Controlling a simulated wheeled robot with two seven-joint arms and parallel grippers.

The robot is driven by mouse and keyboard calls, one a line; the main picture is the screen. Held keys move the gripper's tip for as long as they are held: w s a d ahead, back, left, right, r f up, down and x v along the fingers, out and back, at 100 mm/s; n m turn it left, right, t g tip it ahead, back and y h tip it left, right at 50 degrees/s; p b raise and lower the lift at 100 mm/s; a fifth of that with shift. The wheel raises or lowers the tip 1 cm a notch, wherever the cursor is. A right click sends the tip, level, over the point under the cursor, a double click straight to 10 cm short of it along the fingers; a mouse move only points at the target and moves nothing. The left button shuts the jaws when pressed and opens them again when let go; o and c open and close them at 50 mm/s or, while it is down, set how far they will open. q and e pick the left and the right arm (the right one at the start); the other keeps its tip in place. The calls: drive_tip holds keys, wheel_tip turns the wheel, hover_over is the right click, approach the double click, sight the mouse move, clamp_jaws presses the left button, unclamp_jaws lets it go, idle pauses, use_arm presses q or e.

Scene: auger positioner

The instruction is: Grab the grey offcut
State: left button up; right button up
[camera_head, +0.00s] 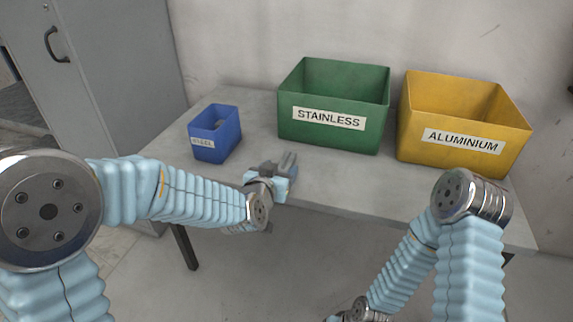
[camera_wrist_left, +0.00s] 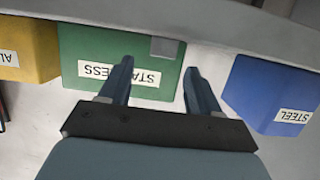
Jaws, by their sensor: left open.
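The grey offcut (camera_wrist_left: 164,47) shows as a small flat-faced grey block in the left wrist view, in front of the green bin's wall. It lies just beyond my left gripper's fingertips, between their lines, and the fingers do not appear to touch it. My left gripper (camera_wrist_left: 160,72) is open and empty. In the head view my left gripper (camera_head: 279,163) is low over the table, in front of the green bin; I cannot clearly tell the offcut from the fingers there. My right arm is at the lower right, its fingers out of frame.
A blue STEEL bin (camera_head: 214,145) with something grey inside stands left of the gripper. A green STAINLESS bin (camera_head: 330,137) stands behind it, and a yellow ALUMINIUM bin (camera_head: 450,155) to the right.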

sight(286, 162)
use_arm(q)
drive_tip(key=x, duration=0.5)
drive_tip(key=shift+w+f, duration=0.15)
drive_tip(key=shift+w, duration=0.25)
drive_tip(key=c, duration=1.2)
